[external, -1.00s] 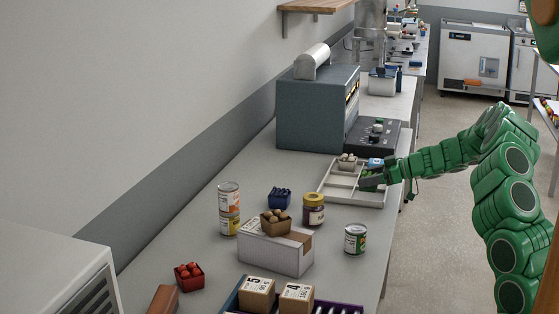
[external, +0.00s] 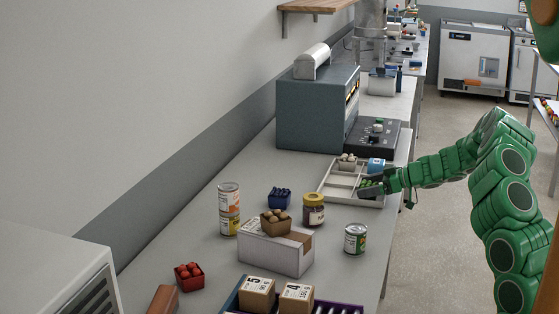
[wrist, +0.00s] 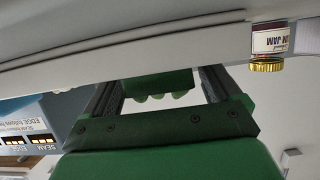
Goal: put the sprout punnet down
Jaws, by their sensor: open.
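The sprout punnet (external: 369,181) is small and green, with round green sprouts. It sits in a front right compartment of the pale divided tray (external: 335,194), partly hidden by my gripper. My gripper (external: 368,188) is low at the tray's right side, right at the punnet. In the wrist view the green punnet (wrist: 158,84) shows between the two fingers of my gripper (wrist: 160,88). The fingers are apart, one on each side, with a narrow gap beside the punnet. Whether the punnet rests fully on the tray floor is hard to see.
A punnet of pale items (external: 347,162) and a blue can (external: 376,165) are in the tray's back compartments. A jam jar (external: 313,209) stands in front of the tray; a can (external: 355,239) is nearer. A carton (external: 276,250) bears a brown punnet (external: 275,223).

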